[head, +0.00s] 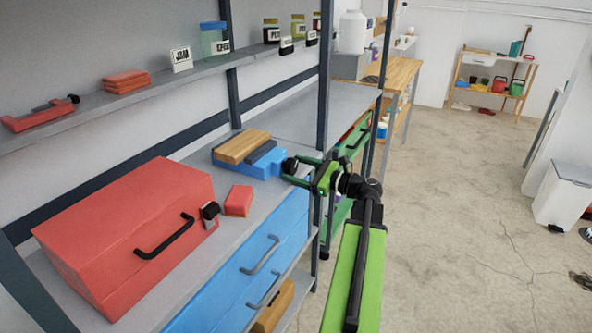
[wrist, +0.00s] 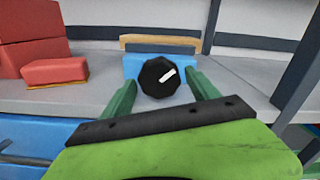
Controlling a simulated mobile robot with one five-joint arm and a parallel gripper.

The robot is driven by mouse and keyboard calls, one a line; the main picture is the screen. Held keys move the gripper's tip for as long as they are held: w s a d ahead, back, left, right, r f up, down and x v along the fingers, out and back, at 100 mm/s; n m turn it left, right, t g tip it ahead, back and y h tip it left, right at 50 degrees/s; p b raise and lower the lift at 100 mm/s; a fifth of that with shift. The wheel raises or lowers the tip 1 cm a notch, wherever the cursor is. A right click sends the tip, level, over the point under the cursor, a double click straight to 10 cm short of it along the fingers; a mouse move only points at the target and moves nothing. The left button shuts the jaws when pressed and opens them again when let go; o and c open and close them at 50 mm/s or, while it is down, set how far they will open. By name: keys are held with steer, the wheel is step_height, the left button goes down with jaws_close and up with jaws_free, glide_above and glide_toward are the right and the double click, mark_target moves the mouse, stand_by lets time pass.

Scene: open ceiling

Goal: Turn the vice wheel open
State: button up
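The vice (head: 262,168) stands on the grey shelf, with a blue body and wooden jaw facings around a dark gap. Its black wheel (wrist: 158,77) faces me in the wrist view and carries a white mark pointing to the upper right. In the head view the wheel (head: 289,166) is small and partly behind my gripper. My gripper (head: 300,172) has its green fingers apart. In the wrist view the fingers (wrist: 161,92) are on either side of the wheel, with visible space between each finger and the wheel. I cannot tell how deep they reach around it.
A red toolbox (head: 135,235) and a red sponge-like block (head: 238,201) stand left of the vice on the shelf. Blue drawers (head: 250,265) are below the shelf edge. A dark upright post (head: 322,100) rises close to my arm. The concrete floor (head: 460,220) at right is mostly free.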

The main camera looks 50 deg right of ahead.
steer(key=shift+o, duration=0.2)
steer(key=v, duration=1.7)
steer(key=shift+s, duration=0.15)
steer(key=shift+a, duration=0.1)
steer(key=w+a+m, duration=0.1)
steer(key=w, duration=0.4)
steer(key=w+a+m, duration=0.1)
steer(key=w, duration=0.5)
steer(key=w+a+m, duration=0.1)
steer(key=w+a, duration=0.1)
steer(key=w, duration=0.4)
steer(key=shift+c, duration=0.3)
